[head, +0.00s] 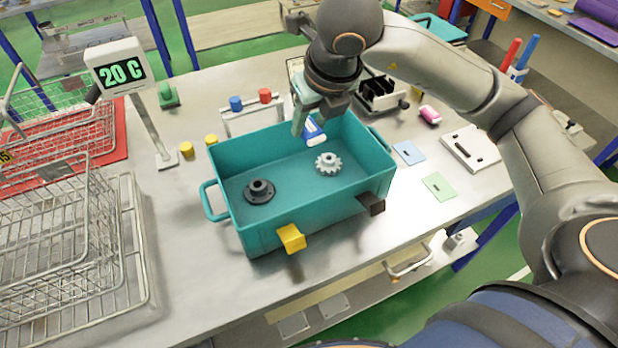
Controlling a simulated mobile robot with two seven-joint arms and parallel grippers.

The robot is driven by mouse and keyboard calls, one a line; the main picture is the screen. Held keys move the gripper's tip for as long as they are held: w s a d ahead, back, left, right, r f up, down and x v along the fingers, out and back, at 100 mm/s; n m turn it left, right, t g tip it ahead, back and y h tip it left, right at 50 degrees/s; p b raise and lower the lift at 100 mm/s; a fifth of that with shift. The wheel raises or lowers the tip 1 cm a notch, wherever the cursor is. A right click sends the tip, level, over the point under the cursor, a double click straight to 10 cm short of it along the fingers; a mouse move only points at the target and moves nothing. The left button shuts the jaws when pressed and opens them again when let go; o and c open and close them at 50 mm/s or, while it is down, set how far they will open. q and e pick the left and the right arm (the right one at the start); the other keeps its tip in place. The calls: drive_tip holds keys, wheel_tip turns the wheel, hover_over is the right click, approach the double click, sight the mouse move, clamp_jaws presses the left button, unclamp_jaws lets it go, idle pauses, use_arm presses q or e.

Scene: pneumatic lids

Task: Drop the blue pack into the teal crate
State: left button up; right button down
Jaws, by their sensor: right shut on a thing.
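The teal crate (262,217) stands open on the grey table, with a handle at each end. A white gear (328,163) and a black flanged hub (259,191) lie on its floor. My right gripper (312,122) reaches down over the crate's back right part. It is shut on the blue pack (314,132), which is blue and white and hangs tilted above the crate's inside, near the far wall. The gripper partly hides the pack's upper end. My left gripper is not in view.
Wire baskets (70,240) fill the left side. A display reading 20 C (118,70) stands on a post near them. A yellow block (291,238) and a dark block (371,203) stick out at the crate's front. A pink item (430,115) and flat cards lie to the right.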

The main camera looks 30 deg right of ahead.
wheel_tip(320, 180, down, 5)
drive_tip(key=shift+w+r+b, duration=0.1)
drive_tip(key=shift+r+b, duration=0.05)
drive_tip(key=shift+b, duration=1.1)
drive_tip(key=shift+c, duration=1.9)
unclamp_jaws()
drive_tip(key=p+v, duration=0.1)
drive_tip(key=v, duration=1.1)
drive_tip(key=shift+r, duration=0.3)
